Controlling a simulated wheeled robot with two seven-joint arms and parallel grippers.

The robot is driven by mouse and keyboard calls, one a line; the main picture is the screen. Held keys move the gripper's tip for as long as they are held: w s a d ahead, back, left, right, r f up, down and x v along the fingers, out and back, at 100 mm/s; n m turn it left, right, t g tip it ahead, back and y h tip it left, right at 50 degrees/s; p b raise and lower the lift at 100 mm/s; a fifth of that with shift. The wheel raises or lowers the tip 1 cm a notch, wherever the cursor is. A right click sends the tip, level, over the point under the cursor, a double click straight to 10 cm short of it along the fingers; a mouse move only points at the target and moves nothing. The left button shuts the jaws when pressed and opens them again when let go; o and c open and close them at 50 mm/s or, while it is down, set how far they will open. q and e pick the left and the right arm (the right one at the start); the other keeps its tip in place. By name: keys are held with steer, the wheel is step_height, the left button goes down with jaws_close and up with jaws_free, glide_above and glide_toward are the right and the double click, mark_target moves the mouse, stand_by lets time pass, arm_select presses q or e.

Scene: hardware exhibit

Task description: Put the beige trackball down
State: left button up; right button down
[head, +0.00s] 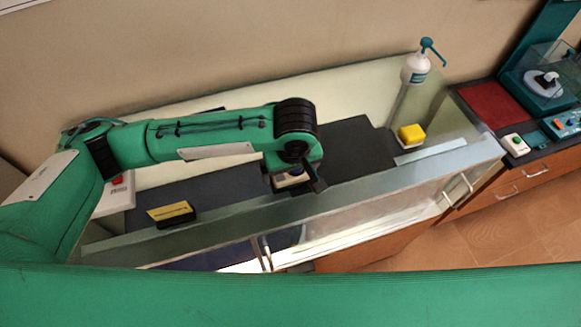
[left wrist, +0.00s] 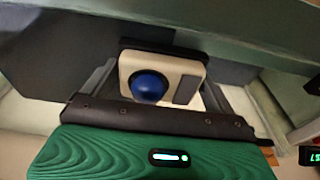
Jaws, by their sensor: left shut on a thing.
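The beige trackball (left wrist: 187,66) has a blue ball and a grey button and sits between the fingers of my left gripper (left wrist: 160,88) in the left wrist view. In the head view, my left gripper (head: 297,184) is over the front part of the glass display counter (head: 225,223), and only a small pale part of the trackball (head: 288,181) shows under the wrist. The gripper is shut on the trackball. I cannot tell whether the trackball touches the surface below. My right gripper is not in view.
A black-and-yellow sign block (head: 172,214) stands left of the gripper. A dark mat (head: 352,150) right of the gripper is clear. A white box with a red button (head: 117,190) is at the left.

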mark_target(293, 175)
arm_select(q)
steer(key=o, duration=0.8)
steer(key=shift+r, duration=0.1)
steer(key=shift+s+r, duration=0.1)
steer(key=shift+r, duration=0.1)
steer(key=shift+s+d+r+b, duration=0.1)
steer(key=shift+s+r+b, duration=0.3)
steer(key=shift+r, duration=1.55)
steer(key=shift+s+d+r+b, duration=0.15)
steer(key=shift+r+b, duration=0.4)
steer(key=shift+r, duration=1.35)
steer(key=shift+s+d+r+b, duration=0.1)
steer(key=shift+s+r+b, duration=0.3)
steer(key=shift+r, duration=1.55)
steer(key=shift+f, duration=0.1)
